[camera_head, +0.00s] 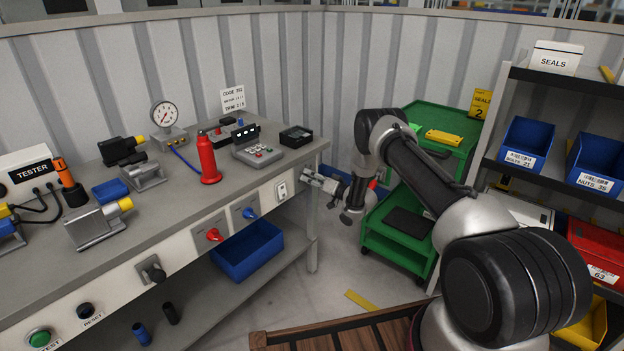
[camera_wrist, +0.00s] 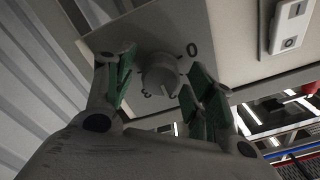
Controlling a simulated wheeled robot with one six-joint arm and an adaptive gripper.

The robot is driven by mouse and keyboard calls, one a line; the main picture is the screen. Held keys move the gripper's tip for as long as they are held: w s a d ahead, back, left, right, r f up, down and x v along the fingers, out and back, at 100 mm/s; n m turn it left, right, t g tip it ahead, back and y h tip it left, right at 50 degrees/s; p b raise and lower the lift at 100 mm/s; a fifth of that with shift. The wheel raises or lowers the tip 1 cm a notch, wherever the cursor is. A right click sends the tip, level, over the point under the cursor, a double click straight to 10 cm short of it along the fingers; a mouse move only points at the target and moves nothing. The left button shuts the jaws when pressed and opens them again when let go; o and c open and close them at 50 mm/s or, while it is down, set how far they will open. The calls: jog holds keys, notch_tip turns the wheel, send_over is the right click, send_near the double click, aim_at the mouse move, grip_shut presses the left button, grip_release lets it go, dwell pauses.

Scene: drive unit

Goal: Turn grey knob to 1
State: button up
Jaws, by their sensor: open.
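The grey knob (camera_wrist: 160,74) sits on a grey plate (camera_wrist: 160,28) in the wrist view. The plate bears a 0 to the right of the knob and other marks below it that are hard to read. I cannot tell which mark the knob points at. My gripper (camera_wrist: 159,78) is open, with one green-padded finger on each side of the knob. I cannot tell whether the pads touch it. In the head view, my gripper (camera_head: 318,180) is at the right end of the workbench, and the knob cannot be made out there.
The workbench front carries a white switch (camera_head: 282,189), a blue knob (camera_head: 250,213), a red knob (camera_head: 214,235) and a black knob (camera_head: 154,272). The switch also shows in the wrist view (camera_wrist: 290,26). A green cart (camera_head: 384,262) and a shelf rack (camera_head: 497,95) stand to the right.

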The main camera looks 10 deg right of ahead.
jog(key=shift+w+a, duration=0.1)
jog(key=c, duration=1)
jog(key=shift+n, duration=0.3)
jog(key=n, duration=0.4)
jog(key=shift+n, duration=2.6)
jog(key=o, duration=1)
